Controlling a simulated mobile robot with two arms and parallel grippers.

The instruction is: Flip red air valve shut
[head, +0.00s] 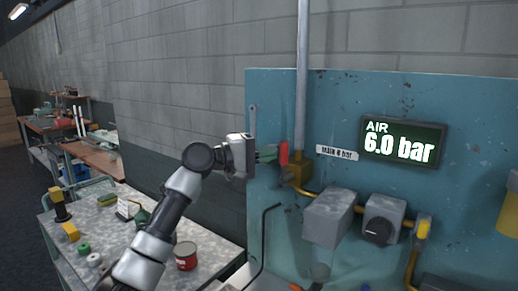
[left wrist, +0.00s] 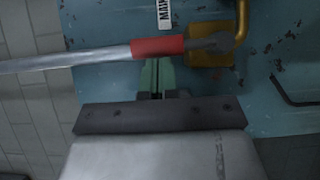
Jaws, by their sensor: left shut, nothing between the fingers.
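The red air valve handle (head: 283,153) stands upright on the brass valve body (head: 301,171), in line with the grey vertical pipe (head: 302,80). The panel display (head: 400,142) reads AIR 6.0 bar. My left gripper (head: 268,153) is shut and empty, its green fingers just left of the red handle. In the left wrist view the red handle (left wrist: 157,47) lies along the pipe (left wrist: 60,62), right by my fingertips (left wrist: 157,68). I cannot tell whether they touch it. My right gripper is not in view.
The teal panel (head: 270,100) carries a MAIN label (head: 337,152), grey boxes (head: 328,217) and yellow piping (head: 412,262) to the right. A bent black rod (head: 265,240) is below.

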